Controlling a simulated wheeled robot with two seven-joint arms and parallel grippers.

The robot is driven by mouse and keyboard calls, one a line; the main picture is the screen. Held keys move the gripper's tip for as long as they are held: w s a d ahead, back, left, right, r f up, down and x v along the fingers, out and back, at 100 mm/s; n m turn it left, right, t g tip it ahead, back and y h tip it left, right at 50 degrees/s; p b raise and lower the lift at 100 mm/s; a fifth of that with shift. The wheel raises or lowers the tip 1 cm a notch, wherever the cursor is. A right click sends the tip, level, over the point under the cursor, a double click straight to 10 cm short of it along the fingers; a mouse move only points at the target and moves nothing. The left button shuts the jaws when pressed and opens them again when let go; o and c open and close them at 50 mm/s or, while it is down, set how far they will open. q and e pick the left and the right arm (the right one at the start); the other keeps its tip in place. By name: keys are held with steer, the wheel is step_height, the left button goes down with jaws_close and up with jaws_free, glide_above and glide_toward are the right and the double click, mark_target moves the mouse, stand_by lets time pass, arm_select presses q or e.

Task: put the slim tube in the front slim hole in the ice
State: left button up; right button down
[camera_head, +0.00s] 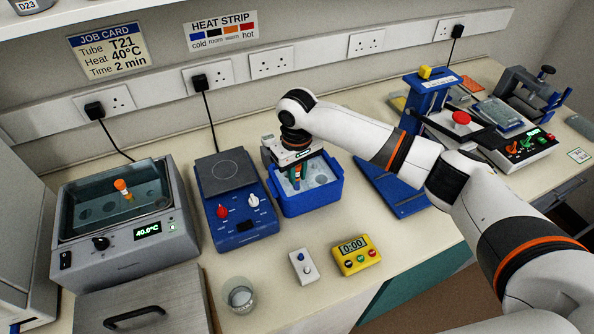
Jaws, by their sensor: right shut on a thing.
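The blue ice box (311,203) stands on the bench near the middle, with pale ice and round holes inside. My right gripper (296,172) points down over the left part of the box, shut on the slim tube (297,183). Only a small piece of the tube shows, low between the fingers and close to the ice. I cannot tell whether its lower end is in a hole. The front slim hole is not clearly visible behind the front wall and the tube. My left gripper is out of view.
A blue hot plate (240,232) stands just left of the box. Further left is a water bath (148,238) holding an orange-capped tube (122,187). A yellow timer (356,256), a small switch box (304,267) and a glass beaker (239,296) are in front. A blue stand (428,92) is right.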

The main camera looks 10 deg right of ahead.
steer(key=shift+f, duration=0.15)
steer(key=shift+f, duration=0.85)
steer(key=c, duration=1.2)
jaws_free()
step_height(320, 180, up, 12)
steer(key=b, duration=0.2)
steer(key=shift+b, duration=0.3)
